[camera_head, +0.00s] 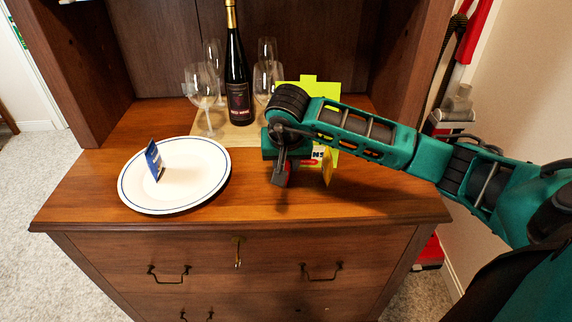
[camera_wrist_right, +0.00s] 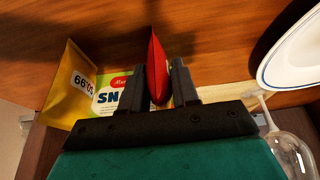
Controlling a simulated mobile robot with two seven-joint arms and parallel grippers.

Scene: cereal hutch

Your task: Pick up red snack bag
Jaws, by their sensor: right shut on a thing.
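The red snack bag (camera_wrist_right: 157,68) is seen edge-on in the right wrist view as a narrow red wedge between the two dark fingers. My right gripper (camera_wrist_right: 160,82) is shut on it. In the head view my right gripper (camera_head: 282,172) points down low over the wooden counter, right of the plate, and only a little red of the bag shows beside the fingers. I cannot tell whether the bag still touches the counter. My left gripper is not in view.
A white plate (camera_head: 200,190) with a blue packet (camera_head: 154,160) stands left. A wine bottle (camera_head: 236,85) and several glasses (camera_head: 201,88) stand behind on a board. The front counter is clear.

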